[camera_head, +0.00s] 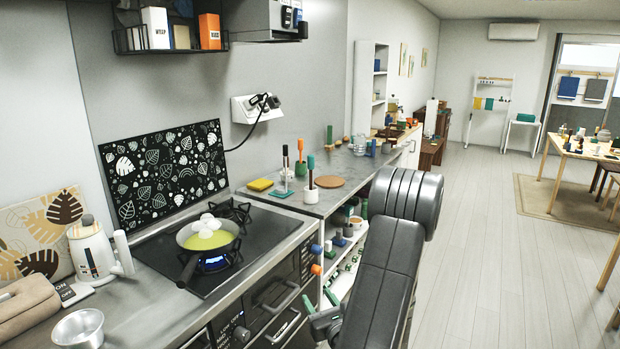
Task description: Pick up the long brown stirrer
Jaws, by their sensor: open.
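I cannot make out a long brown stirrer anywhere in this view. My gripper (319,302) is at the bottom centre, in front of the oven and open shelves, below counter height. Its green-tipped fingers look apart, with nothing seen between them. My arm hides part of the shelves.
A pan (187,269) with white lumps in yellow liquid sits on the lit stove (175,290). A kettle (91,250) and metal bowl (78,328) stand left. A yellow sponge (261,184) and round brown board (330,182) lie on the counter.

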